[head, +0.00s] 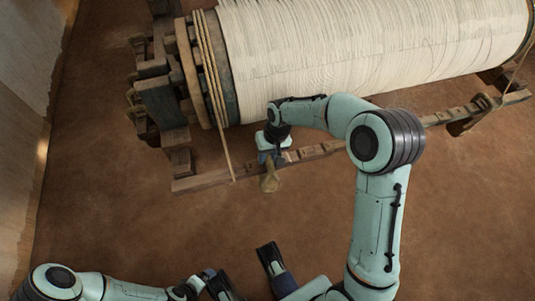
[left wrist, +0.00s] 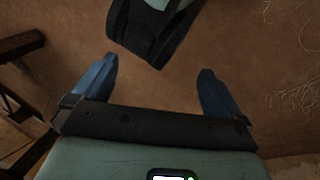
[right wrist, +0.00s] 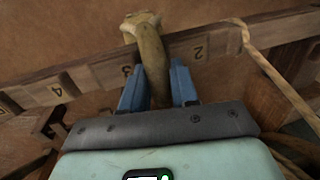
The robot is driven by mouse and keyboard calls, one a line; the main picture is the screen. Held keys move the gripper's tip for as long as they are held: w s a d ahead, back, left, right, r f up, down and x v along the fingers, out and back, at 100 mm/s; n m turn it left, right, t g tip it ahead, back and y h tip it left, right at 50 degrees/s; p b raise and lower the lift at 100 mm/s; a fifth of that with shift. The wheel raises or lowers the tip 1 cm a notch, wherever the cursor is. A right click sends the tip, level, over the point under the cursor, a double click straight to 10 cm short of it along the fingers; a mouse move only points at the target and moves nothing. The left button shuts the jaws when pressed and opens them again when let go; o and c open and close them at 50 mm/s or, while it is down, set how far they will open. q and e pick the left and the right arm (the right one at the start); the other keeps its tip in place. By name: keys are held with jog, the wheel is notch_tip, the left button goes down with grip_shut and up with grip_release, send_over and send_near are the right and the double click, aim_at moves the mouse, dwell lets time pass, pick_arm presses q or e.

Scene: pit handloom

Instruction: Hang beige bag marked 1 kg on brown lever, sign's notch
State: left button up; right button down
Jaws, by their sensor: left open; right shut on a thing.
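My right gripper (head: 271,157) is shut on the beige bag (head: 268,183), at the front edge of the brown lever (head: 325,150). In the right wrist view the bag (right wrist: 150,50) stands between the blue fingers (right wrist: 156,75) and crosses in front of the lever (right wrist: 205,45), between the labels 3 and 2. I cannot tell whether the bag touches the lever, and no 1 kg mark shows. My left gripper (left wrist: 158,72) is open and empty over the floor, low in the head view.
A large roll of pale warp threads (head: 370,50) lies behind the lever. A tan rope (head: 219,115) runs down to the lever left of my right gripper. A dark wooden frame (head: 160,100) stands at left. The brown floor (head: 120,215) in front is clear.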

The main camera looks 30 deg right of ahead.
jog(key=c, duration=0.8)
grip_release()
jog(key=shift+f, duration=0.1)
pick_arm(q)
jog(key=s+d+r+g+p, duration=0.1)
jog(key=s+d+r+p, duration=0.1)
jog(key=s+r+p, duration=0.1)
jog(key=shift+s+r+g+h, duration=0.4)
jog(key=shift+s+r, duration=0.05)
jog(key=shift+s, duration=0.4)
pick_arm(e)
jog(key=d+r, duration=0.1)
jog(key=r, duration=0.8)
jog(key=d+r, duration=0.1)
jog(key=r, duration=0.3)
jog(key=shift+s+d+r, duration=0.15)
jog(key=shift+s+d, duration=0.1)
jog(key=shift+d, duration=0.05)
pick_arm(q)
jog(key=shift+s+d, duration=0.1)
